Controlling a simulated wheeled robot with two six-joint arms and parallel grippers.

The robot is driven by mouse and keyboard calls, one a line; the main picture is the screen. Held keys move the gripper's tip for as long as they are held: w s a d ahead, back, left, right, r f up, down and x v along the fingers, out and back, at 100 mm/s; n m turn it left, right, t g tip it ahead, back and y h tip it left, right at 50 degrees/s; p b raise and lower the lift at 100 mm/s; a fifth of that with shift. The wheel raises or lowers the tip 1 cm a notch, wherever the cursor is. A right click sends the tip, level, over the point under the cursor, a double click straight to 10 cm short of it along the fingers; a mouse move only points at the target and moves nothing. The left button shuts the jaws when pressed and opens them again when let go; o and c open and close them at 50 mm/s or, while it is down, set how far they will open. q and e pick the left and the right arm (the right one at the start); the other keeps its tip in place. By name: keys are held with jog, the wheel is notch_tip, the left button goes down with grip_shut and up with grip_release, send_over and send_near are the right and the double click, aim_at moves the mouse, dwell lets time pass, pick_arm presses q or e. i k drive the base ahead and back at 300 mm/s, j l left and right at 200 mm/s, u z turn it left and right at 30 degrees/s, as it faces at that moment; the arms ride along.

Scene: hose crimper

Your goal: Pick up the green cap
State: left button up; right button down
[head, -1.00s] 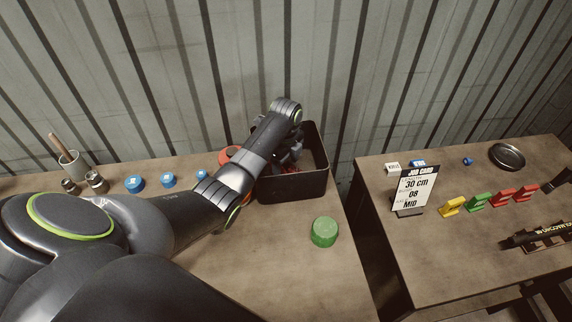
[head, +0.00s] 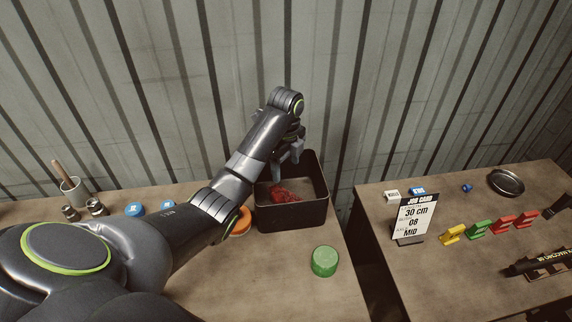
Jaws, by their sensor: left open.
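The green cap (head: 325,261) is a round, ridged disc lying flat on the left bench, near its right edge and in front of the black bin. My left gripper (head: 288,156) is open above the back left part of the black bin (head: 293,216), well behind the cap and apart from it. My left arm hides part of the gripper. My right gripper is not in view.
The bin holds a red item (head: 286,192). An orange disc (head: 240,222) and blue caps (head: 135,209) lie behind my arm. A gap separates this bench from the right bench (head: 440,275), where a job card (head: 413,218) stands.

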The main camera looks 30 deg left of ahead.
aim_at(324, 259)
jog(key=k+l, duration=0.45)
jog(key=k, duration=0.15)
jog(key=k+l, duration=0.45)
jog(key=k, duration=0.15)
jog(key=k+l, duration=0.4)
jog(key=k, duration=0.2)
